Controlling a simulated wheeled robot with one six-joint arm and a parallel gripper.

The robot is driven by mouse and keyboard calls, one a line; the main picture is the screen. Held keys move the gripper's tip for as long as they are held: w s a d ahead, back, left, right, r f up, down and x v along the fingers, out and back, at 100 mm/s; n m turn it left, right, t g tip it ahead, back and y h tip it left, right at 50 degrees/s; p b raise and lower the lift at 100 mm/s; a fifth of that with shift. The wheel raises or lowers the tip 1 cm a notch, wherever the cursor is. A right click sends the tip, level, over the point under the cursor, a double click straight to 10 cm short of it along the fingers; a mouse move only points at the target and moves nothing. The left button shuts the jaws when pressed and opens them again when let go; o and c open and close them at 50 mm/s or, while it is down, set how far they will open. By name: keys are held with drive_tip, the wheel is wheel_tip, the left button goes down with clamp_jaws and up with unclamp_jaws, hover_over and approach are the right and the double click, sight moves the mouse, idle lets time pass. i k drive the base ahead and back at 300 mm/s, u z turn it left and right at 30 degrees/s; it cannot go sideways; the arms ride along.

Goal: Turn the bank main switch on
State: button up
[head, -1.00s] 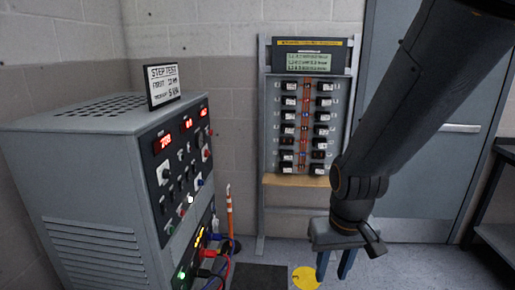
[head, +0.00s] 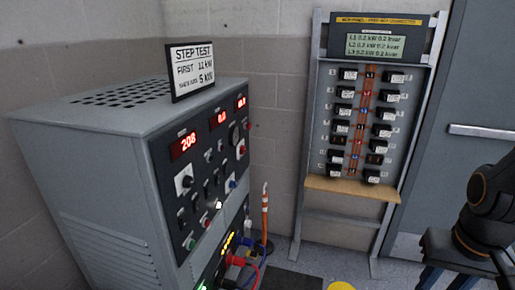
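The grey load bank cabinet (head: 100,150) stands at the left. Its dark front panel (head: 160,158) carries red lit displays (head: 183,145), the first reading 208. Below them are a rotary knob with a white plate (head: 184,181), several small dark switches (head: 206,190), a white lit button (head: 218,204) and a green button (head: 190,243). I cannot tell which control is the bank main switch or how it is set. My gripper (head: 448,281) is at the lower right, pointing down, fingers apart and no object seen between them. Its fingertips are cut off by the frame edge. It is well away from the panel.
A "STEP TEST" sign (head: 191,70) stands on the cabinet. A breaker rack (head: 365,120) with a lit screen (head: 375,46) and a wooden shelf (head: 350,188) stands at the back. Coloured cables (head: 245,257) and an orange-striped pole (head: 265,215) are near the cabinet's lower front.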

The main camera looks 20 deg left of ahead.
sight(242, 149)
drive_tip(key=u, duration=0.55)
drive_tip(key=i, duration=0.85)
drive_tip(key=u, duration=0.8)
